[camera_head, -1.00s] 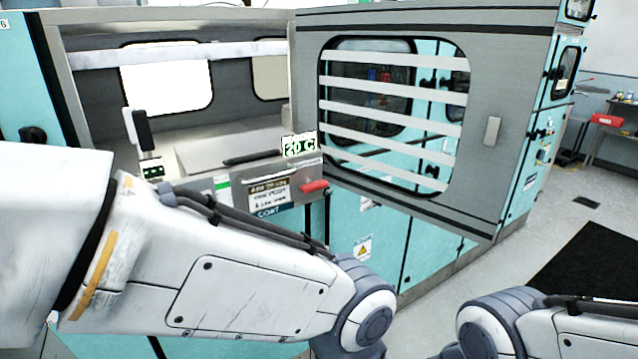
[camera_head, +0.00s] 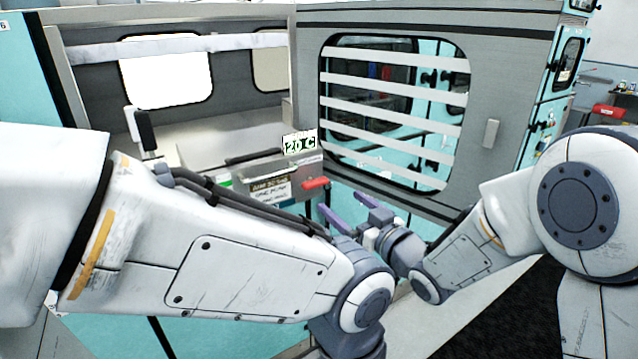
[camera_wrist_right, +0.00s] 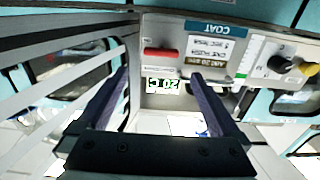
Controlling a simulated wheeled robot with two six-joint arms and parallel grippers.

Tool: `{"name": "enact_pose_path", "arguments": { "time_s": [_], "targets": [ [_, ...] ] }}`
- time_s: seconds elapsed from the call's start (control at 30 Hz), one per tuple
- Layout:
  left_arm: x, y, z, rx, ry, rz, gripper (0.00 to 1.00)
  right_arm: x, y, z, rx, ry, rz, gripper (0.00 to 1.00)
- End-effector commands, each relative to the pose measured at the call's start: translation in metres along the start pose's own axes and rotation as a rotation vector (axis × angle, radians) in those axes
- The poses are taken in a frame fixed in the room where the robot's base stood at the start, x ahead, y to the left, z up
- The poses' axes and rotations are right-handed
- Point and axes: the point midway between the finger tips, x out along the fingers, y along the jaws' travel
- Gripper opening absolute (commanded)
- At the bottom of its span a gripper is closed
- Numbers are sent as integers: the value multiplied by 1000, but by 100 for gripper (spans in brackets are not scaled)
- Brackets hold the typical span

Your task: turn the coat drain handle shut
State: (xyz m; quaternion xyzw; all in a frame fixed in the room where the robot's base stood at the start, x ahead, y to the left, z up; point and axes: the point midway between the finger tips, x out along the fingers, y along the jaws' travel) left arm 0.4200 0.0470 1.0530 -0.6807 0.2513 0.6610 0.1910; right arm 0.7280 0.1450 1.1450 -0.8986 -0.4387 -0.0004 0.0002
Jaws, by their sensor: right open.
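In the right wrist view the red handle (camera_wrist_right: 161,53) lies level, beyond the fingertips and near the middle. My right gripper (camera_head: 343,205) is open and empty, below and to the right of the handle and apart from it. In the right wrist view its two purple fingers (camera_wrist_right: 155,85) stand wide apart. My left arm crosses the foreground; its gripper is not visible.
A grey door with a barred window (camera_head: 395,110) stands to the right of the panel. An open cabinet bay (camera_head: 220,130) lies behind the panel. In the wrist view, a black-and-yellow knob (camera_wrist_right: 283,66) sits on the panel to the right. My left forearm fills the lower left.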

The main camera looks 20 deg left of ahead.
Motion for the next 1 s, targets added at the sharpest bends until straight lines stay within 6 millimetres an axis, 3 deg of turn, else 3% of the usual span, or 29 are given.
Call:
{"name": "enact_pose_path", "arguments": {
  "time_s": [0.5,0.7,0.97,1.0],
  "targets": [
    [-30,2,-2,0,0,0,50,86,-1,-2,0,0,-1,100],
    [-33,2,-2,0,0,0,50,98,-1,-1,0,-1,0,100],
    [-33,2,-2,0,0,0,50,99,-1,0,0,-1,0,100],
    [-33,2,-2,0,0,0,50,99,-1,0,0,-1,0,88]
  ]
}}
